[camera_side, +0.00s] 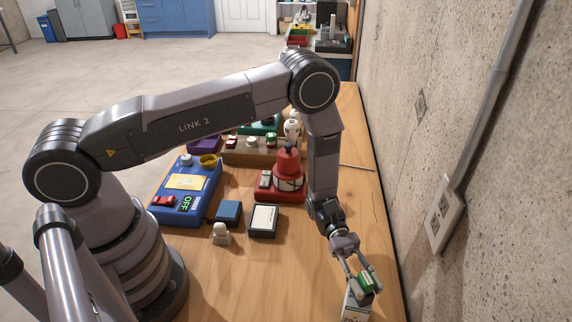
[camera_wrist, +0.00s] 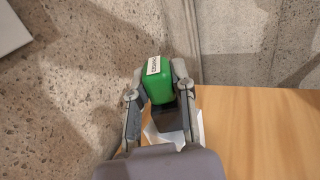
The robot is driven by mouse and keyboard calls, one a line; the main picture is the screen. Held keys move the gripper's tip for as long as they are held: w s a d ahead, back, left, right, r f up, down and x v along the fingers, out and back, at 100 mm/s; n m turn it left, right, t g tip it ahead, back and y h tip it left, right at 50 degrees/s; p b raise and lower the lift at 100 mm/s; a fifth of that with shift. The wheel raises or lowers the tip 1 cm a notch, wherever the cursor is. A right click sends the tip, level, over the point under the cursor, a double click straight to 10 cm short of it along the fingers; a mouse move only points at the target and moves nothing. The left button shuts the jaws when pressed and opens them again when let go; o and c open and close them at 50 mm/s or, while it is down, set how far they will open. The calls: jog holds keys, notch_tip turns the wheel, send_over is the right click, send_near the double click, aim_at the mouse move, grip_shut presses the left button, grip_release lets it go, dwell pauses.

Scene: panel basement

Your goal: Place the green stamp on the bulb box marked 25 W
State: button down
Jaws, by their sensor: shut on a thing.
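My gripper (camera_side: 364,281) is at the near right of the table, close to the wall, shut on a green stamp (camera_side: 366,279). In the wrist view the green stamp (camera_wrist: 159,84) sits between the two fingers, with a white label with dark lettering on it. A white box (camera_side: 354,305) is directly below the stamp, partly cut off by the bottom edge of the side view. Its marking cannot be read. In the wrist view a white piece (camera_wrist: 155,140) shows below the stamp, mostly hidden by my gripper. I cannot tell whether stamp and box touch.
Left of my gripper are a dark-framed white pad (camera_side: 263,220), a blue block (camera_side: 229,212) and a small pale figure (camera_side: 221,233). Farther back are a blue panel (camera_side: 203,184) and a red device (camera_side: 287,178). The concrete wall (camera_side: 470,130) is close on the right.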

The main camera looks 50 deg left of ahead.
jog(key=shift+f, duration=0.1)
jog(key=c, duration=1)
grip_release()
jog(key=shift+o, duration=0.2)
